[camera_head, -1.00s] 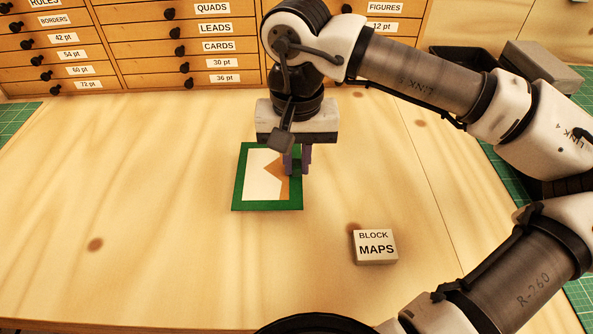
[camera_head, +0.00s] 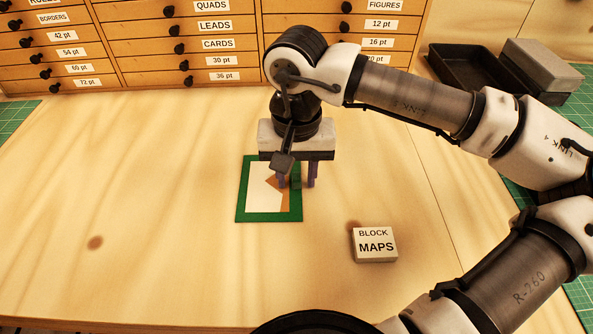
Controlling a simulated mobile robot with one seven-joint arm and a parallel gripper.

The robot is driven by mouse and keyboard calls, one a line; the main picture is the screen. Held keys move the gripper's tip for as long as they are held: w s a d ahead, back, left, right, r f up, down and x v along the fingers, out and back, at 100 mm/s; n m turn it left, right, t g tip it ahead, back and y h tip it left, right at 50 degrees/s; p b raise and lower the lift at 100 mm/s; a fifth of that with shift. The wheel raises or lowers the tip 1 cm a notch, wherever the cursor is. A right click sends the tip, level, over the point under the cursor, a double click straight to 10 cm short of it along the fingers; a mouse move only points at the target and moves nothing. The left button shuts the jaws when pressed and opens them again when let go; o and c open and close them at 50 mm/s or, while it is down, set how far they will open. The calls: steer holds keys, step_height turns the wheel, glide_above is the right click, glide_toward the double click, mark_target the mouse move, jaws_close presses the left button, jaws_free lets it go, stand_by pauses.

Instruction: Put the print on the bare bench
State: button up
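The print (camera_head: 259,190) is a white sheet with an orange-brown shape at its right side and a green border all round. It appears to lie flat on the pale wooden bench (camera_head: 170,220), near the middle. My gripper (camera_head: 298,183) points down at the print's right side. Its two purple fingers stand apart, one over the print and one just beyond its right border. A small dark part shows between them, too small to make out. The gripper looks open. The fingers and gripper body hide part of the print's right side.
A pale block (camera_head: 375,245) marked "BLOCK MAPS" sits on the bench right of the print. Labelled drawers (camera_head: 200,45) line the back. A dark tray (camera_head: 478,77) and a grey block (camera_head: 541,68) stand at the back right. The bench's left side is clear.

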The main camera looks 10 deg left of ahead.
steer(key=shift+r, duration=0.1)
step_height(320, 180, up, 12)
steer(key=b, duration=0.1)
stand_by(0.4)
